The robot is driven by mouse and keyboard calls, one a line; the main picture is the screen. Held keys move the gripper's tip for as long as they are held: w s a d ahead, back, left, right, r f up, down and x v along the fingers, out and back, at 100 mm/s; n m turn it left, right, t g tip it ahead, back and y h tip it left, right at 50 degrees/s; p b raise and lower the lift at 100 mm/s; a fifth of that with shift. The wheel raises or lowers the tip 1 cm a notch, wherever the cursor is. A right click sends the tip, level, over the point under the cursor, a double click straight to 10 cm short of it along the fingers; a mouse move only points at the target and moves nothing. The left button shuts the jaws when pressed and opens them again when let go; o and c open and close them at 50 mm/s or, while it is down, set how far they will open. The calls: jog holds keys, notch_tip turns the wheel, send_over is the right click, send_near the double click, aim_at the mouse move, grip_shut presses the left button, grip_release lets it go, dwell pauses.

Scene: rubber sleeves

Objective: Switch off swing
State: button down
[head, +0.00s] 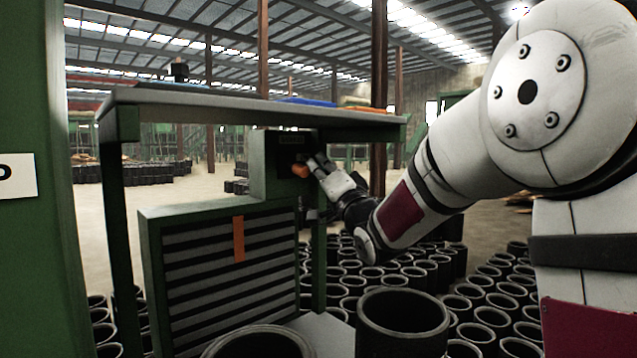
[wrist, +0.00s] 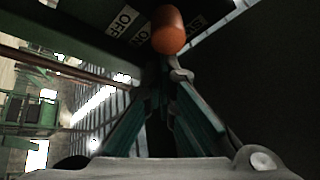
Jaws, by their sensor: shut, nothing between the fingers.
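An orange knob (head: 300,171) sticks out from the front of a green box (head: 262,168) under the table top. In the wrist view the knob (wrist: 168,30) is just beyond my fingertips. An OFF label (wrist: 124,19) and an ON label (wrist: 142,37) are to its left. Another label (wrist: 197,19) at its right is partly hidden. I cannot tell which position the switch is in. My gripper (head: 314,160) is beside the knob at its right, and in the wrist view its fingers (wrist: 168,72) are closed together and empty. I cannot tell whether they touch the knob.
The table top (head: 240,108) is above the box and my gripper. A green slatted cabinet (head: 200,270) with an orange strip (head: 239,238) stands below. Many black rubber sleeves (head: 402,312) crowd the floor at the front and right. A green post (head: 30,240) stands at the left.

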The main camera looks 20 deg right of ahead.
jog(key=v, duration=0.7)
jog(key=shift+s+f+t+b, duration=0.15)
jog(key=shift+f+t+b, duration=0.15)
jog(key=shift+f, duration=0.1)
dwell(0.4)
